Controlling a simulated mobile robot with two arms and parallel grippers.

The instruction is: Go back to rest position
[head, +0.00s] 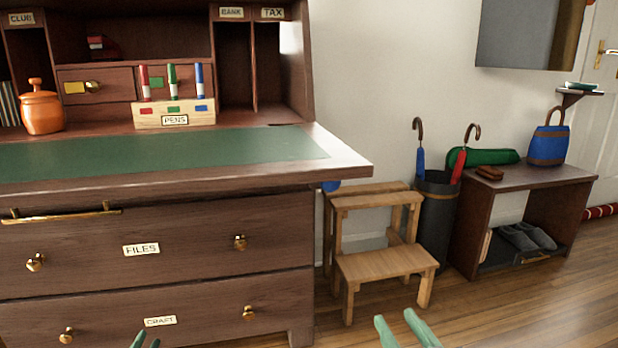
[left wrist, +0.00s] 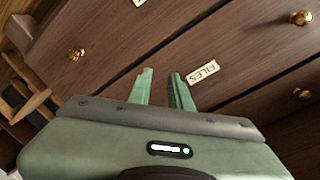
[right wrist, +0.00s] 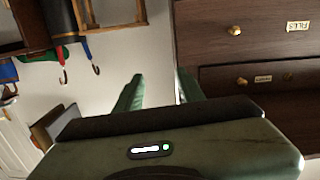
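My left gripper (head: 146,341) shows only its green fingertips at the bottom edge of the head view, in front of the desk's lower drawers. In the left wrist view its two fingers (left wrist: 161,82) stand apart with nothing between them. My right gripper (head: 403,324) shows at the bottom edge, right of the desk and below the step stool in the picture. In the right wrist view its fingers (right wrist: 157,84) are spread wider and are empty. Neither gripper visibly touches anything.
The wooden desk (head: 190,265) fills the left, with a pen holder (head: 145,116) and orange jar (head: 42,112) on top. A step stool (head: 386,264), umbrella stand (head: 437,220) and bench (head: 535,177) stand right of it. Wooden floor (head: 520,305) at the lower right is clear.

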